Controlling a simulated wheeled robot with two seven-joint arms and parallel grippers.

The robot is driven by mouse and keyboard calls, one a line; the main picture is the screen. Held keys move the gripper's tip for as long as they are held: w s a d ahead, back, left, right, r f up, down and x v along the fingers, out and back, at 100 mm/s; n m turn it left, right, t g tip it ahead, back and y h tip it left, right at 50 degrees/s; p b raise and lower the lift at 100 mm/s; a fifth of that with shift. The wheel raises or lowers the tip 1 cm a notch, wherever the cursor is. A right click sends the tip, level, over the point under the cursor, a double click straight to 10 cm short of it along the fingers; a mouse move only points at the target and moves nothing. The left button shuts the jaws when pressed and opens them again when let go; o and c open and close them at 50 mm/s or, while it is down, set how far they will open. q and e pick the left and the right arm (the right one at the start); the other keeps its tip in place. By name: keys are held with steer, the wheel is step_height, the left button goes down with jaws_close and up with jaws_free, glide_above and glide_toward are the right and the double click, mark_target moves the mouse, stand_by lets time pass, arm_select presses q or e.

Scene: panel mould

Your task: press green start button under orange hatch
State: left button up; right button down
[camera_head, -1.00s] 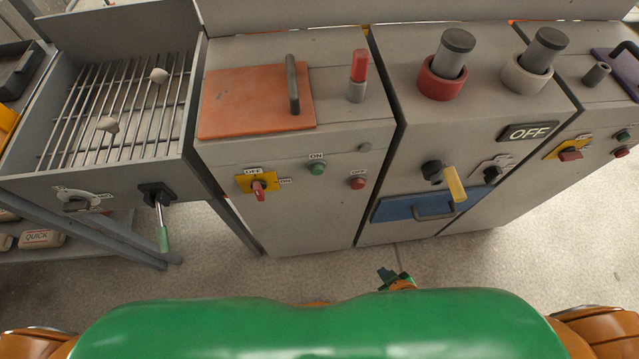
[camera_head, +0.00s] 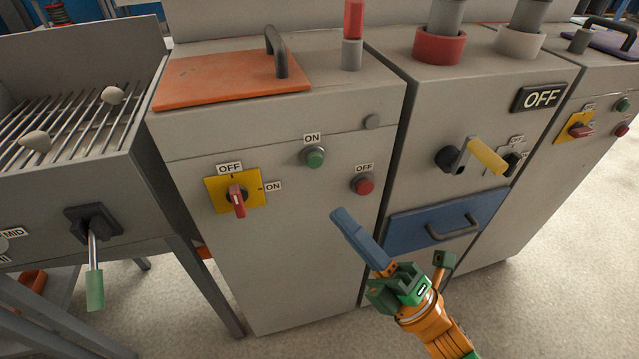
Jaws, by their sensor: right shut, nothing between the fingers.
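The orange hatch (camera_head: 222,80) lies closed on top of the grey cabinet, with a dark arched handle (camera_head: 277,52). Below it on the front face is the green button (camera_head: 315,157), under an ON label. A red button (camera_head: 363,184) with an OFF label sits to its lower right. My right gripper (camera_head: 341,216) is shut and empty, its blue fingers pointing up and left. Its tip shows below both buttons in the picture and covers neither. I cannot tell its distance from the panel. My left gripper is not in view.
A yellow rotary switch (camera_head: 217,183) with a red handle is left of the green button. A rack with a green-handled lever (camera_head: 95,289) stands at the left. At the right are a yellow-handled crank (camera_head: 487,157) and a blue drawer (camera_head: 410,232).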

steer(key=shift+r, duration=0.1)
steer(key=b, duration=0.2)
glide_toward(314, 160)
steer(key=a+r, duration=0.4)
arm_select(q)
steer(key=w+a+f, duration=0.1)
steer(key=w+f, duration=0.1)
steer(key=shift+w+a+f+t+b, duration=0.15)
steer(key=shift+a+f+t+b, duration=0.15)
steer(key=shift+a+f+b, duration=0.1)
arm_select(e)
steer(key=shift+w+a, duration=0.1)
steer(key=shift+w, duration=0.65)
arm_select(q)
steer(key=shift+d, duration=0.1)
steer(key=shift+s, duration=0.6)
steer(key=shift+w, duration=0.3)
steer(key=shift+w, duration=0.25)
